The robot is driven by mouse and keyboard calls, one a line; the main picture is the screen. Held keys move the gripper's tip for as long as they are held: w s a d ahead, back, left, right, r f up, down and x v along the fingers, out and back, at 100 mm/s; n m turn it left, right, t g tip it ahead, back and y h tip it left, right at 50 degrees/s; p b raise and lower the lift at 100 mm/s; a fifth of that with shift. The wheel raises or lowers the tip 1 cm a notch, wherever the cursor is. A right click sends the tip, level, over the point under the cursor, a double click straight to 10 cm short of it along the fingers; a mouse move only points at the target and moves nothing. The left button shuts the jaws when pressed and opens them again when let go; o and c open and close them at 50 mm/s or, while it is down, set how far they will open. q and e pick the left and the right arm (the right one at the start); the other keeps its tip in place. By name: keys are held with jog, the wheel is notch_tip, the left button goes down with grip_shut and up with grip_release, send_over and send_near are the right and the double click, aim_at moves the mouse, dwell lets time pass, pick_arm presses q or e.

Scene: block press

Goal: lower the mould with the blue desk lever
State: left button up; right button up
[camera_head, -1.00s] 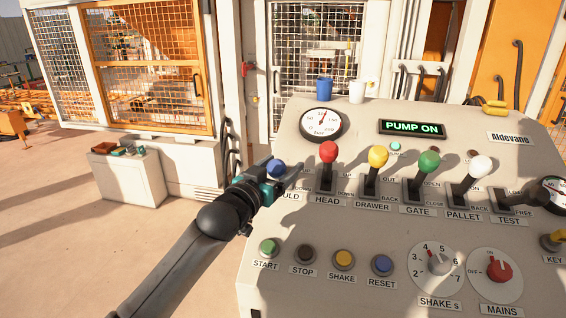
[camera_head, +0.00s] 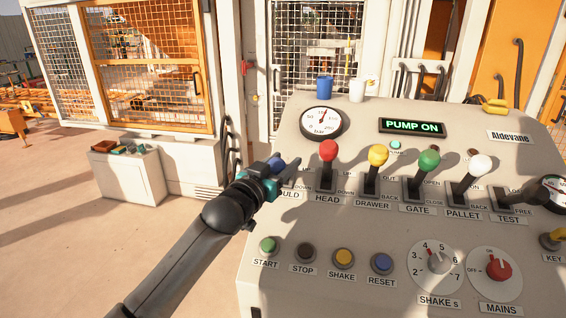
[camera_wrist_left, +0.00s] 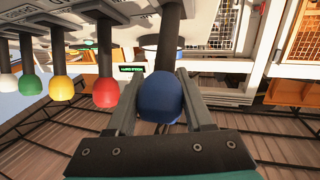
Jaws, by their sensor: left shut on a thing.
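The blue-knobbed mould lever (camera_head: 276,162) stands at the left end of the lever row on the desk, mostly hidden by my gripper in the head view. In the left wrist view its blue knob (camera_wrist_left: 160,97) sits between the two fingers, with its dark shaft running up from it. My left gripper (camera_head: 284,166) is shut on the knob. It also shows in the left wrist view (camera_wrist_left: 158,105). The label below the lever is partly covered. The mould itself cannot be made out. My right gripper is not in view.
The red head lever (camera_head: 328,153) stands close to the right of my gripper. Yellow, green and white levers follow. A gauge (camera_head: 321,124) and a lit "PUMP ON" display (camera_head: 412,127) sit behind. The start button (camera_head: 268,245) and several others lie in front.

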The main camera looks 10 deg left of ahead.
pick_arm(q)
grip_shut()
dwell(0.3)
jog(key=shift+w+r, duration=0.15)
jog(key=shift+r, duration=0.15)
jog(key=w+p, duration=0.1)
jog(key=w+r, duration=0.1)
jog(key=shift+w+r+p, duration=0.3)
jog(key=shift+p, duration=0.1)
jog(key=shift+w, duration=0.5)
jog(key=shift+f, duration=0.1)
